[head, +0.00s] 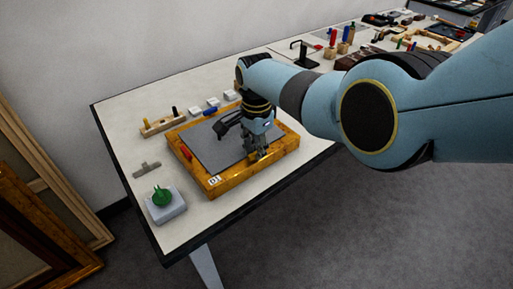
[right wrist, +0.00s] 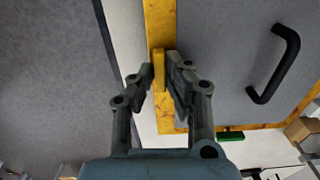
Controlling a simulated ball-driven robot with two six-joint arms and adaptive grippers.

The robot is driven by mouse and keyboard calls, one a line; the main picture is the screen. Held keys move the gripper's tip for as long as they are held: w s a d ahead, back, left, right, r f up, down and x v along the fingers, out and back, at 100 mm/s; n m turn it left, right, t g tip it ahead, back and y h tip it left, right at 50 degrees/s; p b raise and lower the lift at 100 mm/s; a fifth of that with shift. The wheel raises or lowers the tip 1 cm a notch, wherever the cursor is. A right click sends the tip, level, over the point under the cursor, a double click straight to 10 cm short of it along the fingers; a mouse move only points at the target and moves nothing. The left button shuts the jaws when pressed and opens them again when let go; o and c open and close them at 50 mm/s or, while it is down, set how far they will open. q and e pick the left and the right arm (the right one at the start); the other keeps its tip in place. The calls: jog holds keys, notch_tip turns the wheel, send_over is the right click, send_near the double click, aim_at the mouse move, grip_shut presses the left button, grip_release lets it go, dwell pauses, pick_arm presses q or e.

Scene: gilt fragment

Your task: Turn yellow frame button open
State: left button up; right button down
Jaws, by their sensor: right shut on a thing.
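The golden-yellow frame (head: 215,187) lies flat on the table with a grey back panel (head: 209,146) inside it. The yellow button (right wrist: 158,70) is a small bar on one frame side. It lies lengthwise along that side in the right wrist view. My right gripper (head: 258,153) points down at the frame's right side, with its fingers (right wrist: 160,80) shut on the two sides of the yellow button. In the head view the gripper largely hides the button. A red button (head: 186,152) and a blue button (head: 210,111) show on other sides; a green one (right wrist: 230,134) shows in the wrist view. My left gripper is out of view.
A black handle (right wrist: 275,65) rises from the panel beside the gripper. A green object on a pale block (head: 166,210) and a small grey piece (head: 146,169) stand left of the frame. A wooden holder (head: 162,125) is behind. The table's front edge is close.

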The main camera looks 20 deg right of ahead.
jog(key=c, duration=1.4)
grip_release()
jog(key=shift+o, duration=0.2)
jog(key=shift+r, duration=0.15)
notch_tip(320, 180, up, 12)
